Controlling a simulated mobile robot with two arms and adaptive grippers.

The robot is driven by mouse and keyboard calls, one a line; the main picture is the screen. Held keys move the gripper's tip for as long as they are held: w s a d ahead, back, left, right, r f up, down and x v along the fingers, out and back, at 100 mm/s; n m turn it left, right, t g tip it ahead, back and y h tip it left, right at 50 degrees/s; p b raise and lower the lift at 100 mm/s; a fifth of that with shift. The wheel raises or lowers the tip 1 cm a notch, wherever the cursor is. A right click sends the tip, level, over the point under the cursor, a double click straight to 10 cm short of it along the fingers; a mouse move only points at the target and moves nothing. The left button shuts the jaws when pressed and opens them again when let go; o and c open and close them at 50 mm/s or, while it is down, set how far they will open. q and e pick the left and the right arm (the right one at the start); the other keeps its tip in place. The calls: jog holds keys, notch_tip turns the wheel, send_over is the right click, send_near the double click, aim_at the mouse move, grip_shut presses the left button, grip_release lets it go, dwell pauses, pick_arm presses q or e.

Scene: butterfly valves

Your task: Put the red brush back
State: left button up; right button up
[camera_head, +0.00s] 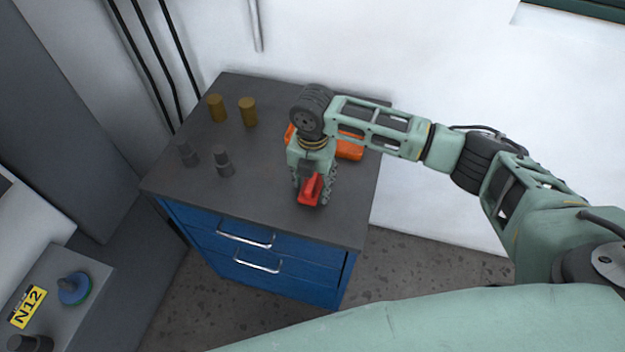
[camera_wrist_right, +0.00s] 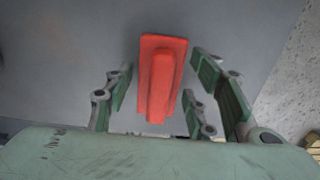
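The red brush (camera_head: 311,189) is on or just above the dark top of the blue drawer cabinet, near its front right. In the right wrist view, the brush (camera_wrist_right: 160,78) shows as a red block with a raised ridge. My right gripper (camera_head: 313,190) reaches down over it. In the wrist view, its fingers (camera_wrist_right: 160,92) stand on both sides of the brush with small gaps, so it looks open. Whether the brush touches the top is hard to tell. My left gripper is not in view.
An orange object (camera_head: 350,147) lies behind my right gripper, partly hidden. Two brass cylinders (camera_head: 248,112) and two dark grey pieces (camera_head: 223,162) stand on the cabinet top (camera_head: 270,212). A grey surface with a blue knob (camera_head: 74,288) is at lower left. The cabinet's front middle is clear.

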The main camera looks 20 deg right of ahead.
jog(key=shift+r, duration=0.1)
notch_tip(320, 180, up, 11)
jog(key=b, duration=0.3)
jog(key=shift+r, duration=0.6)
jog(key=shift+f, duration=0.1)
